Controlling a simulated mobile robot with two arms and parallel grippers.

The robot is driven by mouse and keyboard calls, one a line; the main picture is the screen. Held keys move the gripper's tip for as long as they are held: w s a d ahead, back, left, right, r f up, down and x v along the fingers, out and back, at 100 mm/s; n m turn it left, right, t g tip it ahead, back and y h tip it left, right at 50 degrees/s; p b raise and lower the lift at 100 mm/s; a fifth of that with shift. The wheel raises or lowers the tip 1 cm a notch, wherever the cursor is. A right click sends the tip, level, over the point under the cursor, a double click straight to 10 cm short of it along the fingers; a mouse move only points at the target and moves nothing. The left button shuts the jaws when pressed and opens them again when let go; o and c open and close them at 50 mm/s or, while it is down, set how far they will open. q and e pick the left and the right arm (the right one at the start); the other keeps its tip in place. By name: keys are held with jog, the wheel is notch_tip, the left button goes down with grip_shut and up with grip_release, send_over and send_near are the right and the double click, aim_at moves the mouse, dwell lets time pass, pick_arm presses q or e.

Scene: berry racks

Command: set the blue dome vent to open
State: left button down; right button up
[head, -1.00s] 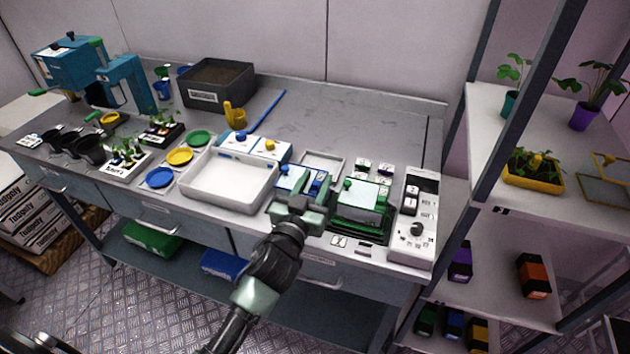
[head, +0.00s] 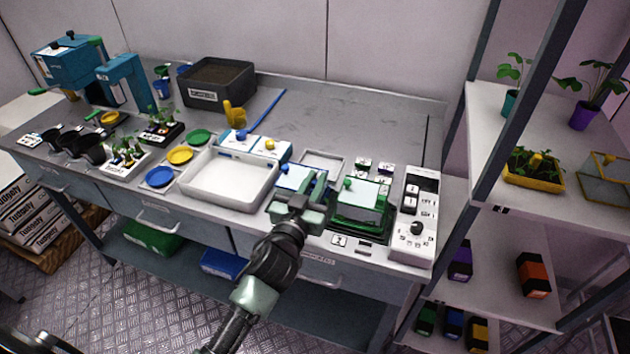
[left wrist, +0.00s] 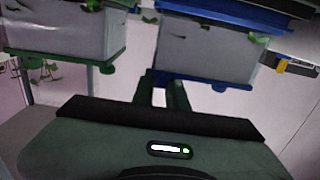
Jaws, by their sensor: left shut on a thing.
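The blue dome (head: 300,176), a clear-walled box with a blue-trimmed top, stands at the front of the bench. My left gripper (head: 306,203) is at its near side and partly covers it. In the left wrist view the blue dome (left wrist: 205,52) is close ahead, and the gripper's fingers (left wrist: 162,92) reach its blue edge. The left gripper is shut on a small part there, seemingly the vent piece, which the fingers hide. The vent's setting cannot be read. My right gripper is not in view.
The green dome (head: 358,205) stands close on the right and also shows in the left wrist view (left wrist: 68,35). A white control box (head: 415,228) is beyond it. A white tray (head: 205,200) is on the left. The bench's back right is clear.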

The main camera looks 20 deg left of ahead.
aim_at(320, 171)
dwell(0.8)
pick_arm(q)
jog(key=shift+w+d, duration=0.1)
jog(key=shift+w, duration=1.9)
jog(key=shift+s, duration=0.1)
jog(key=c, duration=1.4)
grip_release()
jog(key=s+b, duration=0.2)
jog(key=s, duration=0.5)
jog(key=shift+s, duration=0.35)
